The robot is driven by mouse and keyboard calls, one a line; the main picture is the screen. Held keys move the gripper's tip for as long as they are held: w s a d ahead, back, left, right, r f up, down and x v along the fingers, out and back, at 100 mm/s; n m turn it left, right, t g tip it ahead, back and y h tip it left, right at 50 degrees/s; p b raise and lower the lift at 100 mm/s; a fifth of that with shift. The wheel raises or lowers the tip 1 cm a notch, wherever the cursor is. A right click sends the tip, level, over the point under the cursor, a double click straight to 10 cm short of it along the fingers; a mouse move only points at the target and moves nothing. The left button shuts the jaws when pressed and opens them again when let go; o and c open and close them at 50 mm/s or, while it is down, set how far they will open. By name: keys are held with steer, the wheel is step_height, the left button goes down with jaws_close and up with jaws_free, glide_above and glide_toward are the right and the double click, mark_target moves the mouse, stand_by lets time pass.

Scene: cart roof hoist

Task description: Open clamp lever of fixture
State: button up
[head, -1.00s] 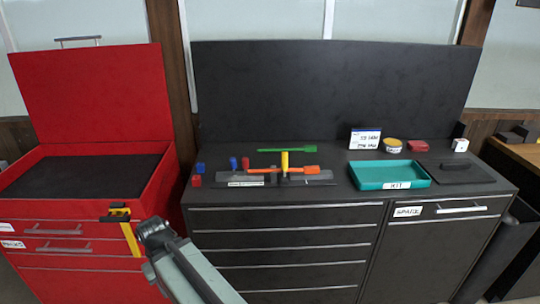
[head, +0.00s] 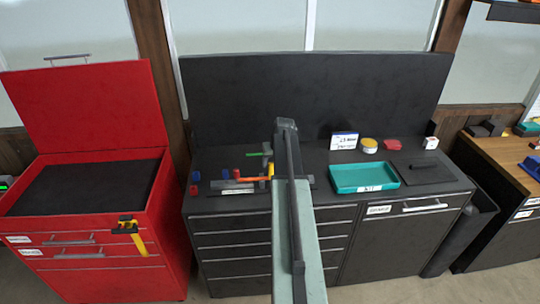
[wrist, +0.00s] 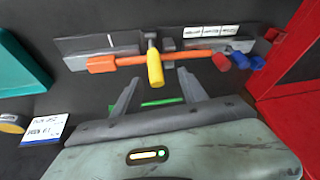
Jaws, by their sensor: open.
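The fixture shows in the wrist view as grey plates (wrist: 82,45) on the dark bench top.
A green tool (wrist: 160,102) lies behind the fixture. A teal tray (head: 345,190) stands to the right. A red cabinet (head: 165,225) with raised lid adjoins the bench.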

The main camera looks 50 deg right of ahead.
mark_target(272, 167)
steer(key=shift+s+d+r, duration=0.15)
steer(key=shift+d+r, duration=0.1)
steer(key=shift+d, duration=0.35)
steer(key=shift+b+x, duration=0.75)
steer(key=b+x, duration=0.6)
steer(key=shift+f, duration=0.4)
steer(key=shift+a, duration=0.1)
steer(key=shift+r, duration=0.15)
jaws_close()
